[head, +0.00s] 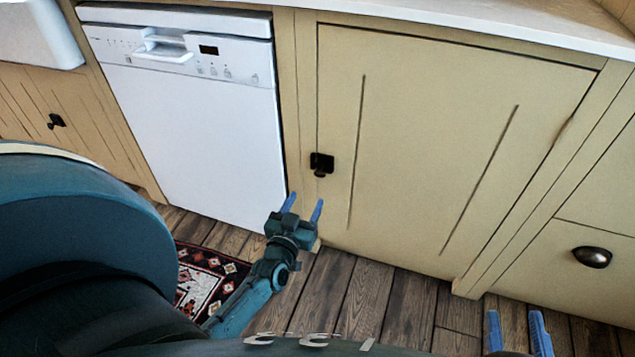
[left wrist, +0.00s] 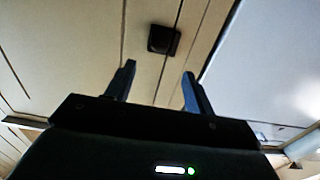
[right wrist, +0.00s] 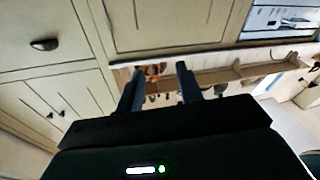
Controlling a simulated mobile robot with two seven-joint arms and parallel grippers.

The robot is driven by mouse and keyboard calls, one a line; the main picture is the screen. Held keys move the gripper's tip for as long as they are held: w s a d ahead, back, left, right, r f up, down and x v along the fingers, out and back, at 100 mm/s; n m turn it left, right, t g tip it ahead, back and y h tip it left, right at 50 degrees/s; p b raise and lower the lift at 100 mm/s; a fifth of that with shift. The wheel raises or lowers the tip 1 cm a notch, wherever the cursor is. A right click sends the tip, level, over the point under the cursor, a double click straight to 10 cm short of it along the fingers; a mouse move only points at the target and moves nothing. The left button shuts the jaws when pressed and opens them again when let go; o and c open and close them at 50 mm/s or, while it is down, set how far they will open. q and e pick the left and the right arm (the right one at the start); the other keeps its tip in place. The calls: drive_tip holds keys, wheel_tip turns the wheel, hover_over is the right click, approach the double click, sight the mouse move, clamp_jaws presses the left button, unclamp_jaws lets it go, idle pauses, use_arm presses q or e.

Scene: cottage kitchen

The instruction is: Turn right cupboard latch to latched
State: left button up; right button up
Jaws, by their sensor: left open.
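The right cupboard latch (head: 321,164) is a small black knob with a short tab pointing down, at the left edge of the cream cupboard door (head: 430,140). The door looks shut in its frame. In the left wrist view the latch (left wrist: 164,40) is dark and sits beyond the fingertips, near the door's seam. My left gripper (head: 303,207) is open and empty, below and slightly left of the latch, apart from it. My right gripper (head: 515,320) is open and empty at the lower right, far from the latch.
A white dishwasher (head: 200,130) stands left of the cupboard. Another black latch (head: 56,121) is on the far-left cupboard. A drawer with a dark cup handle (head: 592,257) is at right. A patterned rug (head: 205,275) lies on the wooden floor (head: 380,300).

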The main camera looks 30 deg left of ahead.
sight(319, 176)
use_arm(q)
drive_tip(key=b+x, duration=0.2)
drive_tip(key=x, duration=0.7)
drive_tip(key=shift+b, duration=0.35)
drive_tip(key=shift+c, duration=0.4)
drive_tip(key=c, duration=0.9)
